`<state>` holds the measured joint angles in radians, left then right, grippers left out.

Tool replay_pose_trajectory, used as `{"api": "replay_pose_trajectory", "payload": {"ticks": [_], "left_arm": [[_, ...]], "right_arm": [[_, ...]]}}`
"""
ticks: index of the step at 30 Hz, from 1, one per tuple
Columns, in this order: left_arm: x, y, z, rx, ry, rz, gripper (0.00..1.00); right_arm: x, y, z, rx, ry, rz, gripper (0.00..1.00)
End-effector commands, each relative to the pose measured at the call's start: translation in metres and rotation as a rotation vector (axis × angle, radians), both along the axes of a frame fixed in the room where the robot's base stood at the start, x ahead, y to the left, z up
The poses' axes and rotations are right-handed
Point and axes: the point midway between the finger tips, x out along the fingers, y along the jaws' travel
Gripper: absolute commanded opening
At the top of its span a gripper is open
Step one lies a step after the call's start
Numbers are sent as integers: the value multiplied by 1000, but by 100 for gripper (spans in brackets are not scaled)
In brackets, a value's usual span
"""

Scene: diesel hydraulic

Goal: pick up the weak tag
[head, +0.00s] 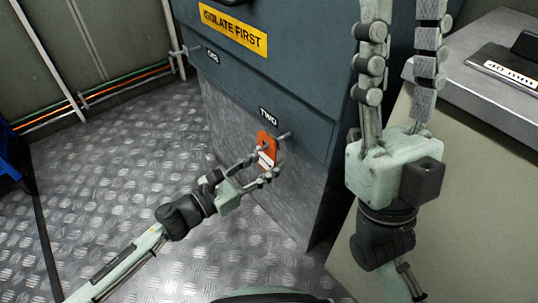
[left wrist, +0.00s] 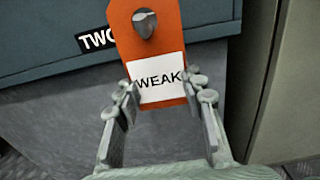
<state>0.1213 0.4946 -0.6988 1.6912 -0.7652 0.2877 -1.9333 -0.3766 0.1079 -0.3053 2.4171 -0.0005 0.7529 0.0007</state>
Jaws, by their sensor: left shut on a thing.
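The weak tag (head: 267,147) is orange with a white label and hangs on a peg next to the "TWO" label on the dark blue cabinet. In the left wrist view the tag (left wrist: 147,40) fills the upper middle, with the peg through its hole and "WEAK" readable. My left gripper (head: 268,172) is shut on the lower part of the tag, one finger at each side edge of the label. It also shows in the left wrist view (left wrist: 160,90). My right gripper (head: 402,20) is raised at the right, its fingers pointing up and apart, with nothing seen between them; the fingertips are cut off.
The blue cabinet (head: 300,60) has an "ISOLATE FIRST" sign (head: 233,26) and a second peg (head: 184,50) by the "ONE" label at the left. A grey bench (head: 470,100) stands at the right.

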Motion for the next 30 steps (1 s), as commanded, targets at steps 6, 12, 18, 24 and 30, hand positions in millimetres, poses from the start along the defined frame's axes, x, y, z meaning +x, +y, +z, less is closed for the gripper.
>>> {"api": "replay_pose_trajectory", "payload": {"ticks": [6, 12, 18, 24, 30], "left_arm": [[-3, 5, 6, -6, -8, -2, 15], [-8, 11, 7, -7, -9, -3, 15], [-12, 17, 8, -7, -10, -2, 15], [-16, 23, 9, -7, -9, -2, 7], [-17, 23, 7, -4, -6, -1, 6]], "right_arm": [[0, 0, 0, 0, 0, 0, 40], [0, 0, -1, 0, 0, 0, 40], [0, 0, -3, 0, 0, 0, 40], [0, 0, -4, 0, 0, 0, 40], [0, 0, -4, 0, 0, 0, 40]]}}
